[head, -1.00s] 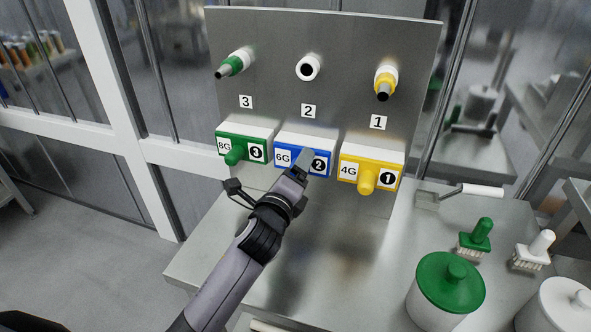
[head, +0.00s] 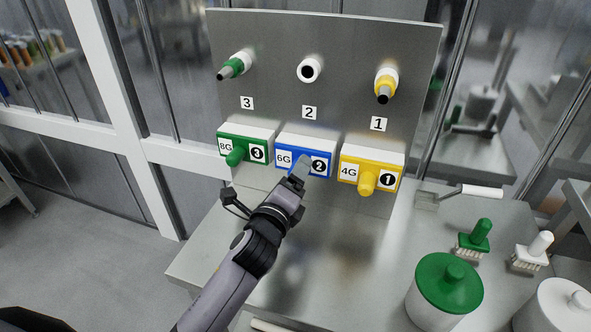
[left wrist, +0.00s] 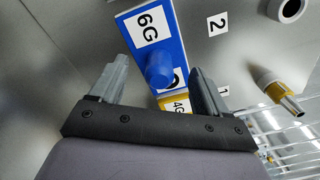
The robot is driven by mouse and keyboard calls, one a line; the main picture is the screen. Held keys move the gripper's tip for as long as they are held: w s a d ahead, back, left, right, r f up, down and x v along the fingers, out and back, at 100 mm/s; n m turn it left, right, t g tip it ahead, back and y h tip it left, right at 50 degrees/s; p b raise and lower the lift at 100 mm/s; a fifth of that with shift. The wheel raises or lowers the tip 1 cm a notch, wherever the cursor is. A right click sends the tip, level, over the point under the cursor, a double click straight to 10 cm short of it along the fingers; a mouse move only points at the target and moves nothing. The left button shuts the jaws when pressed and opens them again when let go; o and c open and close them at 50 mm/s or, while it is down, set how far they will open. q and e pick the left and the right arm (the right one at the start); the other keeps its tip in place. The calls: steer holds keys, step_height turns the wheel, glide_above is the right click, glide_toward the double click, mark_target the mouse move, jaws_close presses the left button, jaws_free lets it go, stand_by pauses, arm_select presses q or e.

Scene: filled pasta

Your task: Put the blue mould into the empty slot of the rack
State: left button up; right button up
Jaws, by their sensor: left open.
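The blue mould (head: 290,148), labelled 6G and 2, sits in the rack (head: 330,215) under the number 2, between the green and yellow moulds. It looks level with them. My left gripper (head: 300,170) is in front of the blue mould and partly covers its knob in the head view. In the left wrist view the blue mould (left wrist: 155,40) shows its knob between the two spread fingers (left wrist: 159,84). The gripper is open, with gaps on both sides of the knob. My right gripper is not in view.
The green mould (head: 258,137) and yellow mould (head: 352,160) sit close on either side.

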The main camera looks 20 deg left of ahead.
arm_select(q)
steer(key=shift+s+p, duration=0.45)
steer(key=shift+s, duration=1.9)
steer(key=shift+s, duration=0.1)
steer(key=s+a+f+n+g, duration=0.3)
steer(key=s+f+n+g, duration=0.2)
steer(key=s+n, duration=0.3)
steer(key=s+a+f+n+g+b, duration=0.15)
steer(key=s+f+n+g, duration=0.25)
steer(key=s+n, duration=0.5)
steer(key=s+a+f+n+g+p, duration=0.1)
steer(key=s+a+f+n+g, duration=0.3)
steer(key=s, duration=0.7)
steer(key=w+d+f+t, duration=0.2)
steer(key=w+f, duration=0.1)
steer(key=f, duration=0.2)
steer(key=w+d+f+n+t+h, duration=0.1)
steer(key=w+d+f+t, duration=0.1)
steer(key=f, duration=0.3)
steer(key=shift+w+t+h, duration=0.3)
steer(key=shift+w+t, duration=0.35)
steer(key=shift+t, duration=0.15)
